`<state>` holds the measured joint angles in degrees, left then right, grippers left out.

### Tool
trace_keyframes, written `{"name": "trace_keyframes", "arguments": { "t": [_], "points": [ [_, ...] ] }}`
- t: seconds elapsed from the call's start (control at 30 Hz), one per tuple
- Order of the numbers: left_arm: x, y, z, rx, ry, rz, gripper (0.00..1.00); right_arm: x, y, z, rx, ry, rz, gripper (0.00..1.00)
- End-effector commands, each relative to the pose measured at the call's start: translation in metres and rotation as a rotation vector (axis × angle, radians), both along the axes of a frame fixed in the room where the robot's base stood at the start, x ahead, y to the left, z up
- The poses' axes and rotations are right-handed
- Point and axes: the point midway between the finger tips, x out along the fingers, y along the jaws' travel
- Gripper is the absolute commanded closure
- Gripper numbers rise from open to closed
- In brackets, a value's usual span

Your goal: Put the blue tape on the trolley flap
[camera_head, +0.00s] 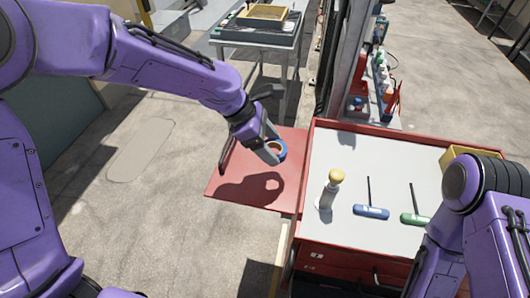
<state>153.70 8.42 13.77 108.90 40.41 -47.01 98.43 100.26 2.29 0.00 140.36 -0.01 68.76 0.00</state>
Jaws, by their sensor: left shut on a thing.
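The blue tape (281,150) is a small ring with a tan inner core. My left gripper (271,152) is shut on it, coming in from the upper left. The trolley flap (291,178) is a flat red panel on the left side of the trolley (335,232). The tape is over the flap, near its far right part. Its shadow falls nearer on the flap, apart from the tape, so it seems held above the surface. The fingers hide part of the tape. My right arm shows at the lower right, but its gripper is not in view.
A yellow bin (455,156) is at the right. A bench (258,28) stands behind. Apart from shadows, the flap looks bare.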

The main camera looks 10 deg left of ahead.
Motion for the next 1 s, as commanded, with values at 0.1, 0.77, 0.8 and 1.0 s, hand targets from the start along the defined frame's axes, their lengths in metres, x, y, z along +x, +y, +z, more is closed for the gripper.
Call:
{"name": "trace_keyframes", "arguments": {
  "t": [0.1,0.77,0.8,1.0],
  "points": [
    [0.025,0.012,-0.026,0.0,0.006,0.001,0.6,0.0,0.0,0.002,0.0,0.0,0.0,1.0],
    [0.055,0.026,-0.095,0.001,-0.001,-0.002,0.6,0.0,0.0,0.008,0.0,0.0,0.0,1.0],
    [0.055,0.026,-0.095,0.001,-0.001,-0.002,0.6,0.0,0.0,0.008,0.0,0.0,0.0,1.0],
    [0.055,0.026,-0.097,0.001,-0.001,-0.002,0.07,0.0,0.0,0.009,0.0,0.0,0.0,1.0]
  ]
}}
